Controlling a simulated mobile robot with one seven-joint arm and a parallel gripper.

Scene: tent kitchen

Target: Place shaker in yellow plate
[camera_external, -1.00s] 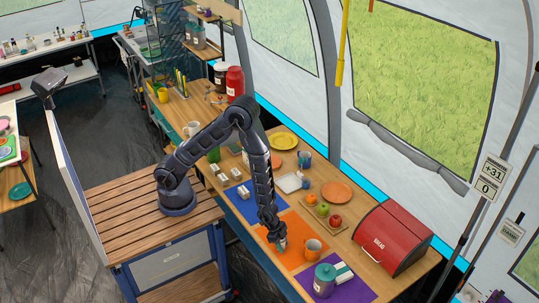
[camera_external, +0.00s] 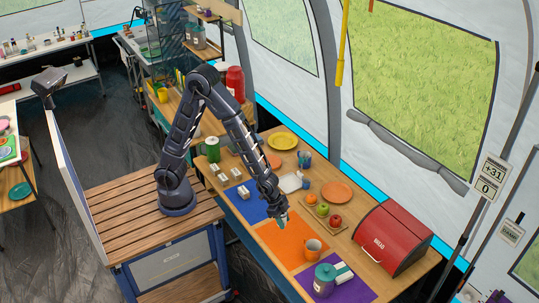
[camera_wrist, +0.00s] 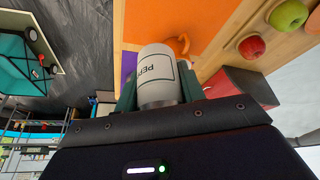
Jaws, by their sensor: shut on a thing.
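My gripper (camera_external: 283,220) is raised above the orange mat (camera_external: 292,246) on the table. In the wrist view it is shut on a white shaker (camera_wrist: 157,75) with a dark-framed label that reads PEP. In the outside view the shaker is hard to make out between the fingers. The yellow plate (camera_external: 283,142) lies empty at the far end of the table, near the tent wall, well away from my gripper.
An orange mug (camera_external: 312,249) stands on the orange mat. A tray of fruit (camera_external: 330,222), an orange plate (camera_external: 337,192), a white dish (camera_external: 290,182) and a cup of pens (camera_external: 305,160) stand along the tent side. A red bread box (camera_external: 393,238) is at the right.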

